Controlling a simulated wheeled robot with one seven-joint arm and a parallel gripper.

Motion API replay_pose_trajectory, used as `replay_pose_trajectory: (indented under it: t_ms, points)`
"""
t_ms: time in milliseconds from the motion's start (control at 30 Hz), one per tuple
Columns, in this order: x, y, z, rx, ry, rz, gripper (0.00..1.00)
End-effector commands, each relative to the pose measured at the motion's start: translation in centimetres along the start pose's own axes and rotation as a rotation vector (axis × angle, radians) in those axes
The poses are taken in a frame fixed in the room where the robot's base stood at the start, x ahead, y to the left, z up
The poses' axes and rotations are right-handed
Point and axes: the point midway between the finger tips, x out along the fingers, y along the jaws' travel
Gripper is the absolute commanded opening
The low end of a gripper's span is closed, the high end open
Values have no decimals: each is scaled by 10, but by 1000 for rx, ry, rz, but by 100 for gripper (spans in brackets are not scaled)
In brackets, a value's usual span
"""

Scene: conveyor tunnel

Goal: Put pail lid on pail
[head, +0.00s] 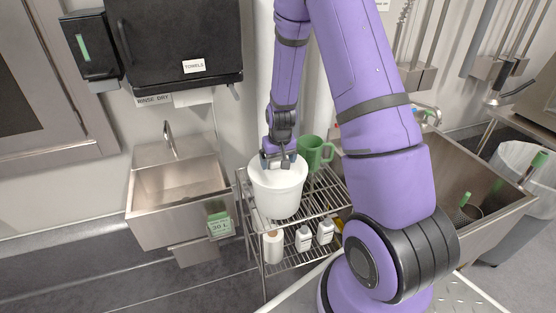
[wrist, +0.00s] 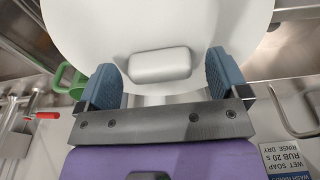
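The white pail (head: 277,196) stands upright on the top shelf of a wire rack. The white pail lid (head: 262,164) covers its top in the head view; I cannot tell whether it is fully seated. In the wrist view the lid (wrist: 90,30) fills the upper middle, with its pale block handle (wrist: 160,65) at the centre. My gripper (head: 278,161) is right above the lid, pointing down. Its two blue fingers (wrist: 164,84) stand apart on either side of the handle, with a visible gap at the right finger. The lid hides the pail's inside.
A green jug (head: 313,152) stands behind and right of the pail on the wire rack (head: 311,208). White bottles (head: 304,238) stand on the lower shelf. Steel sinks flank the rack, left (head: 178,190) and right (head: 480,186). A black towel dispenser (head: 180,42) hangs at upper left.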

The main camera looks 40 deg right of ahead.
Motion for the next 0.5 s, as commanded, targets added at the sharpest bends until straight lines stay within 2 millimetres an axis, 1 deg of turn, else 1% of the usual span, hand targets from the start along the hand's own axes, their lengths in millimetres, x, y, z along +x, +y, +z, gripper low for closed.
replay_pose_trajectory:
  t_ms: [267, 367, 500]
  points:
    - [-3, 0, 0, 0, 0, 0, 93]
    - [-12, 0, -1, -1, 3, 0, 93]
    - [-32, 0, -1, 0, 5, 0, 93]
